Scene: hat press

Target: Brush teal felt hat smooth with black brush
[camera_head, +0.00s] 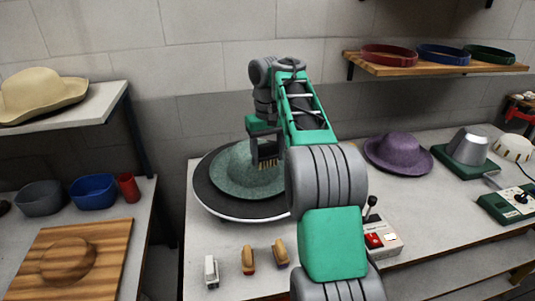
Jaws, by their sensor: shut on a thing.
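The teal felt hat (230,172) lies on a round dark turntable (212,200) with a pale rim, on the middle table. My arm reaches over it from the front and hides its right side. My gripper (265,146) is above the hat, shut on a dark brush (267,157). The brush's pale bristles point down at the hat's crown. I cannot tell whether the bristles touch the felt.
Three small brushes, one white (211,272), one with a red base (249,260) and one purple-based (280,253), stand in front. A control box (381,238) sits right of my arm. A purple hat (399,153) and a metal hat block (467,147) stand farther right.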

